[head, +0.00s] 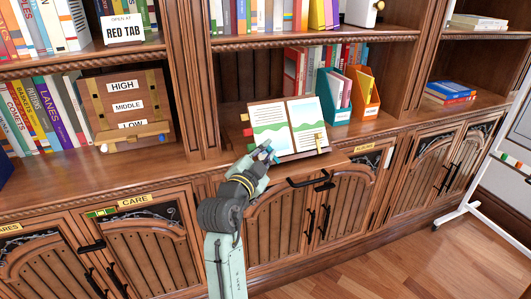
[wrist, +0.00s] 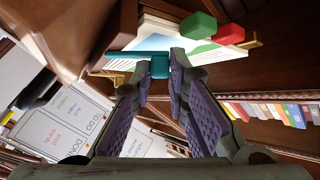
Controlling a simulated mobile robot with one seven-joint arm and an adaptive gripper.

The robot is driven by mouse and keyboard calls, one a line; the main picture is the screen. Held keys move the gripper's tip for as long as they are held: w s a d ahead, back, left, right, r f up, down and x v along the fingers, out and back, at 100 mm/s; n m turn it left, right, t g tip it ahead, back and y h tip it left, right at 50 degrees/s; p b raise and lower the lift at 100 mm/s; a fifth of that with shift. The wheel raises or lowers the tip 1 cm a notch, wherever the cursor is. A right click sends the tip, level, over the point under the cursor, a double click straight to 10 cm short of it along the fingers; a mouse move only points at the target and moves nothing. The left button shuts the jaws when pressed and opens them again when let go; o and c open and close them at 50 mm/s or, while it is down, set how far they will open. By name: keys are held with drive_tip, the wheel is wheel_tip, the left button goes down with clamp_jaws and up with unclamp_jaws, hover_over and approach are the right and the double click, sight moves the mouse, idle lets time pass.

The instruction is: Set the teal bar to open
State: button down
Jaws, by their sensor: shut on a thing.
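An open book (head: 285,128) with a landscape across its pages rests on a wooden stand on the cabinet ledge. My gripper (head: 266,152) is at the book's lower left corner. In the wrist view my fingertips (wrist: 161,82) are closed on a small teal block, the teal bar (wrist: 160,65), at the book's edge. A teal strip runs from it along the book. Much of the bar is hidden by the fingers in the head view. A green tab (wrist: 197,25) and a red tab (wrist: 229,34) stick out from the book's side.
A sign (head: 123,30) reads "OPEN AT RED TAB". A wooden board (head: 127,105) marked HIGH, MIDDLE and LOW stands at left. Teal (head: 336,98) and orange (head: 365,95) file holders stand right of the book. Cabinet doors lie below; a whiteboard stand (head: 500,165) is at right.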

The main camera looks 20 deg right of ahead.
sight(266, 151)
drive_tip(key=shift+f, duration=0.15)
drive_tip(key=shift+s+a+f+n+t+y+b, duration=0.1)
drive_tip(key=shift+f+n+t+y+b, duration=0.1)
drive_tip(key=shift+n+t+b, duration=0.35)
drive_tip(key=shift+s+a+f+n+t+y+b, duration=0.15)
drive_tip(key=shift+n+t+y+b, duration=0.15)
drive_tip(key=shift+b, duration=0.3)
drive_tip(key=n+t+y+b, duration=0.1)
drive_tip(key=n, duration=0.1)
drive_tip(key=f+n+t+y+b, duration=0.1)
drive_tip(key=n+t, duration=0.1)
drive_tip(key=s+n+t+y+b, duration=0.1)
drive_tip(key=n+y, duration=0.1)
drive_tip(key=n, duration=0.1)
drive_tip(key=shift+s+f+b, duration=0.1)
drive_tip(key=shift+f+b, duration=0.2)
drive_tip(key=n+y+b, duration=0.1)
drive_tip(key=n+t+y+b, duration=0.1)
drive_tip(key=f+n+b, duration=0.1)
drive_tip(key=shift+s+a+n+t+y, duration=0.1)
drive_tip(key=shift+s+n+t+y, duration=0.15)
drive_tip(key=shift+t+y, duration=0.15)
drive_tip(key=n+y+b, duration=0.2)
drive_tip(key=b, duration=0.1)
drive_tip(key=shift+s+n+t, duration=0.15)
drive_tip(key=shift+n+t, duration=0.1)
drive_tip(key=shift+n, duration=0.05)
drive_tip(key=c, duration=1.6)
unclamp_jaws()
drive_tip(key=shift+o, duration=0.2)
